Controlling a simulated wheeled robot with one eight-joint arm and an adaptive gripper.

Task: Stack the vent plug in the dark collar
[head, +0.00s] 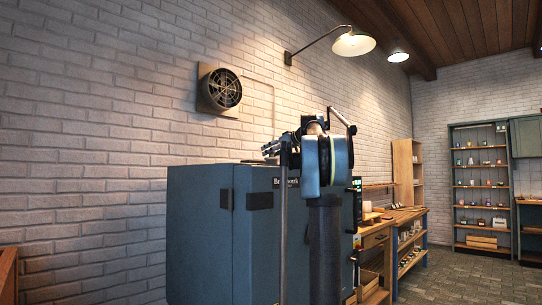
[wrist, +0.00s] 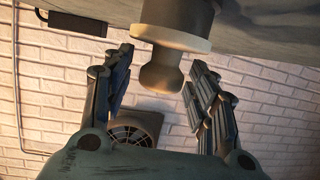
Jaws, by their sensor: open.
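In the wrist view, a tan plug with a rounded knob (wrist: 160,73) and a wide pale flange shows at the top centre. Its flange meets the end of a dark cylindrical collar (wrist: 180,12); how deep it sits in it I cannot tell. My gripper (wrist: 160,62) is open, with one finger on each side of the knob and gaps showing between. In the head view my gripper (head: 271,148) is over the top of the blue-grey kiln (head: 205,235). The plug and collar cannot be made out there.
A wall fan (head: 219,90) is on the brick wall behind the kiln; it also shows in the wrist view (wrist: 137,127). A wooden workbench (head: 395,220) stands right of the kiln. Shelves (head: 481,185) with small items stand at the far right.

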